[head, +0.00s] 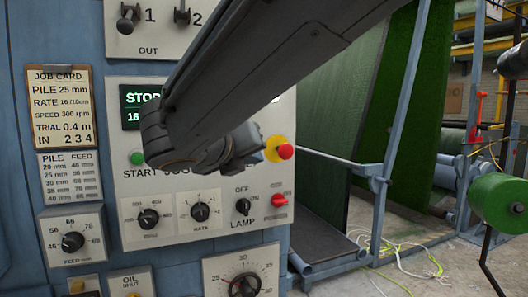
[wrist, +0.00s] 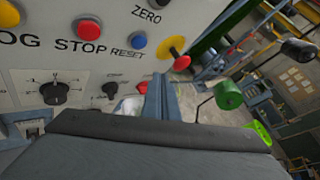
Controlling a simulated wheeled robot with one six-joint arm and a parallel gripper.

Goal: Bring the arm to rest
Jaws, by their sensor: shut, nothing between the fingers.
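My arm reaches in from the upper right of the head view, dark grey, and bends back at its elbow. My gripper (head: 250,152) is at its end, in front of the grey control panel (head: 150,205). It covers part of the button row. Its fingers are small and partly hidden; it looks shut with nothing held. In the wrist view a broad dark grey part of my own wrist fills the bottom. I cannot tell whether the gripper touches the panel.
A red mushroom button (head: 286,152) on yellow is just right of my gripper. A lamp knob (head: 243,206) and red switch (head: 279,200) are below. A job card (head: 59,100) hangs left. A green roll (head: 500,188) and blue post (head: 398,95) stand right; cables lie on the floor.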

